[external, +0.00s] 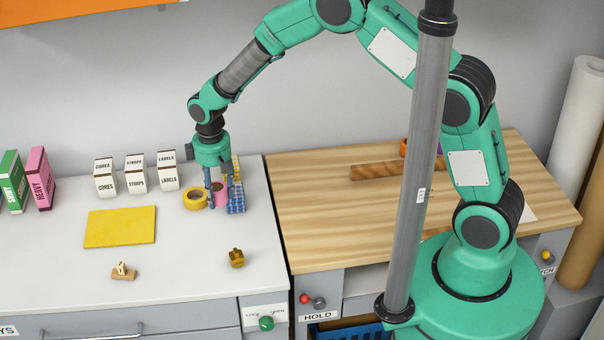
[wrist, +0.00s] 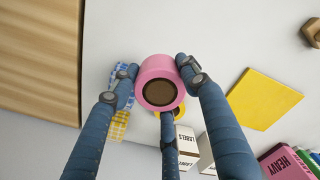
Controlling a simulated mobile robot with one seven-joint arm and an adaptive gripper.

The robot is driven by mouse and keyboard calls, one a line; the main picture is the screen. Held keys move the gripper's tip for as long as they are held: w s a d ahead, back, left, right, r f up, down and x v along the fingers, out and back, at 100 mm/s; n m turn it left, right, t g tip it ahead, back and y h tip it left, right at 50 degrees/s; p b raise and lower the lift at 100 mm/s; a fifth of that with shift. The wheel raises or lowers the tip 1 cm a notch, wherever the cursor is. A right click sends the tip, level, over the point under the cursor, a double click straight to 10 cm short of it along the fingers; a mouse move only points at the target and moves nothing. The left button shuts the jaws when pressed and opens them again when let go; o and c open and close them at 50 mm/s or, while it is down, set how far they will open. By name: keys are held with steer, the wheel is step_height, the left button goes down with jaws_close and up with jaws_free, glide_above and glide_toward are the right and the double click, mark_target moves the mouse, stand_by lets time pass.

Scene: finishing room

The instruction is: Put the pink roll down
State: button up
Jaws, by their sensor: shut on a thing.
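The pink roll (external: 220,199) has a dark brown core and is between the fingers of my gripper (external: 219,200) near the back right of the white counter. In the wrist view, the fingers (wrist: 156,80) close around the pink roll (wrist: 158,64), its round end facing the camera. I cannot tell whether its underside touches the counter. A yellow tape roll (external: 194,199) lies just left of the gripper. Blue checked material (external: 237,202) lies close on the right; it also shows beside the left finger in the wrist view (wrist: 122,76).
Several white labelled boxes (external: 136,176) stand at the back. A yellow mat (external: 120,227) lies on the white counter (external: 190,285), with a small stamp (external: 123,270) and a yellow-brown item (external: 236,258) in front. A wooden worktop (external: 330,215) adjoins on the right. The counter's front middle is clear.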

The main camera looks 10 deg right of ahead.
steer(key=s+a+n, duration=0.3)
steer(key=s+a, duration=0.5)
steer(key=a, duration=0.3)
steer(key=shift+r, duration=0.25)
steer(key=b, duration=0.1)
glide_above(187, 249)
steer(key=shift+w+f, duration=0.15)
steer(key=shift+f, duration=2.95)
steer(key=shift+f, duration=1.9)
steer(key=shift+f+b, duration=0.15)
steer(key=shift+b, duration=0.15)
steer(key=o, duration=1.2)
